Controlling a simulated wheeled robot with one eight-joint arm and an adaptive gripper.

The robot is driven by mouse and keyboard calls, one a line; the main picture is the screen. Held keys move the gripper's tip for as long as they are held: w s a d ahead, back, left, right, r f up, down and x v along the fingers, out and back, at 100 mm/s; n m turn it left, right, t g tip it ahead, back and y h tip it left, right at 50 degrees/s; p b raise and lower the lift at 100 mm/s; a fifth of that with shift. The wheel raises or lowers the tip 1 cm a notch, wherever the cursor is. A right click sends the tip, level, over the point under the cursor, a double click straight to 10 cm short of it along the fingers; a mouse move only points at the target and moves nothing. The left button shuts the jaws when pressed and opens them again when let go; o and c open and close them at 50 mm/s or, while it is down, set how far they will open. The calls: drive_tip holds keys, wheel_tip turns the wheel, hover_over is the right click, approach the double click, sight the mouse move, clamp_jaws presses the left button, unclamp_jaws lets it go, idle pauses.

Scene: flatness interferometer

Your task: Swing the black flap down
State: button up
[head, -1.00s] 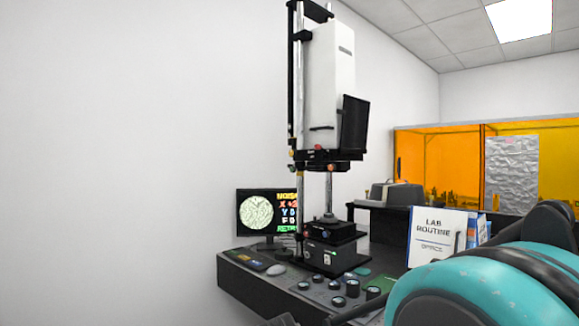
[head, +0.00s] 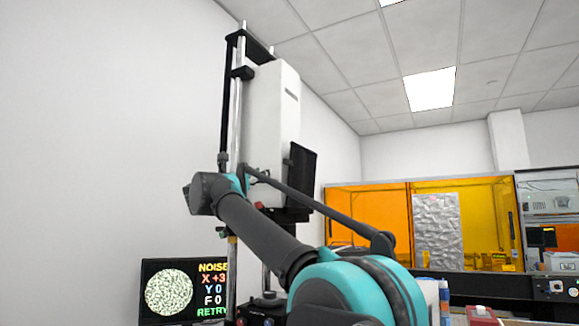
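The black flap (head: 301,175) is a dark panel on the right side of the tall white instrument housing (head: 272,115). It stands roughly upright, tilted slightly outward at its top. My arm reaches across the lower part of the instrument, in front of the housing and below the flap. The arm's far end is at the left, near the metal column. My gripper's fingers cannot be made out, and I cannot tell whether any part of it touches the instrument.
A monitor (head: 170,290) with a speckled disc and coloured text stands at the lower left. Orange screens (head: 370,218) and a crinkled silver sheet (head: 437,230) are behind at the right. The white wall left of the instrument is clear.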

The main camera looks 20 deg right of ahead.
sight(284, 161)
drive_tip(key=x, duration=1.7)
drive_tip(key=shift+w+r, duration=0.15)
drive_tip(key=shift+r, duration=0.2)
drive_tip(key=shift+c, duration=0.6)
clamp_jaws()
